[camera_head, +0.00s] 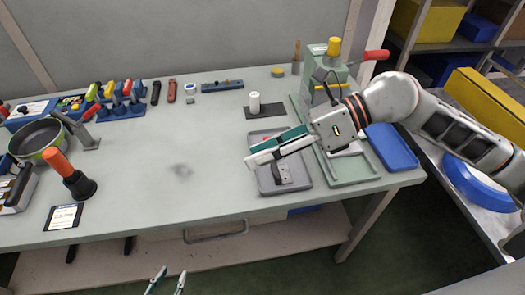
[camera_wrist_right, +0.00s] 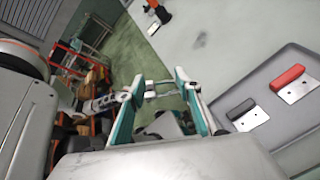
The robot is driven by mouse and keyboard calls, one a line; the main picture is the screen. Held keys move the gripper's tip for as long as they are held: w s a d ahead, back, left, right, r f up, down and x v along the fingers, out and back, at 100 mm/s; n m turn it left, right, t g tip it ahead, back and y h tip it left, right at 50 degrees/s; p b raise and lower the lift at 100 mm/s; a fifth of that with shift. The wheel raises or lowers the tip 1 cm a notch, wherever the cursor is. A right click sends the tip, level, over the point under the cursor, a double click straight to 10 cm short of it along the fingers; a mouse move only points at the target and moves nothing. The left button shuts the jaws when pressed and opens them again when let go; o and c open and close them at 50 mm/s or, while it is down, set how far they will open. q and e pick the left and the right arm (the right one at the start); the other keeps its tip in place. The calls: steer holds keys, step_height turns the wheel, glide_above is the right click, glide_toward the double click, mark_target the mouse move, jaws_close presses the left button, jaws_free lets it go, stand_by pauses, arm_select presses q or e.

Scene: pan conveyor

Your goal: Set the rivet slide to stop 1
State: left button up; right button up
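No part is clearly marked as the rivet slide, and no stop numbers are legible. A blue bar with small dark parts (camera_head: 222,86) lies at the back of the bench. A green machine with a yellow knob and red lever (camera_head: 328,92) stands at the back right. My right gripper (camera_head: 253,152) is over the grey tray (camera_head: 305,181), apart from both; its fingers are apart and empty in the wrist view (camera_wrist_right: 158,80). My left gripper (camera_head: 172,270) is low in front of the bench, its fingers apart with nothing between them.
The tray holds a black-handled plate (camera_wrist_right: 243,112) and a red-handled plate (camera_wrist_right: 293,84). A white cylinder (camera_head: 254,101) stands on a dark mat behind it. A blue tray (camera_head: 392,148) lies right. An orange-handled plunger (camera_head: 76,181) and pan (camera_head: 34,139) stand left. Mid-bench is clear.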

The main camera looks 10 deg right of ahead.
stand_by(0.3)
steer(key=w+d+f+n+t+h, duration=0.1)
steer(key=w+d+n+h, duration=0.2)
steer(key=d+n, duration=0.7)
steer(key=w+d+f+n+t+h+p, duration=0.1)
steer(key=w+d+f+n+h, duration=0.15)
steer(key=d+n, duration=0.8)
steer(key=w+d+f+n+h, duration=0.15)
steer(key=d+n+h, duration=0.4)
steer(key=n, duration=0.85)
steer(key=shift+m+y, duration=0.25)
steer(key=shift+y, duration=0.55)
steer(key=w+f, duration=0.1)
steer(key=f, duration=0.1)
steer(key=w+f, duration=0.1)
steer(key=f, duration=0.1)
steer(key=w+f, duration=0.1)
steer(key=f, duration=0.1)
steer(key=shift+a, duration=0.2)
jaws_close()
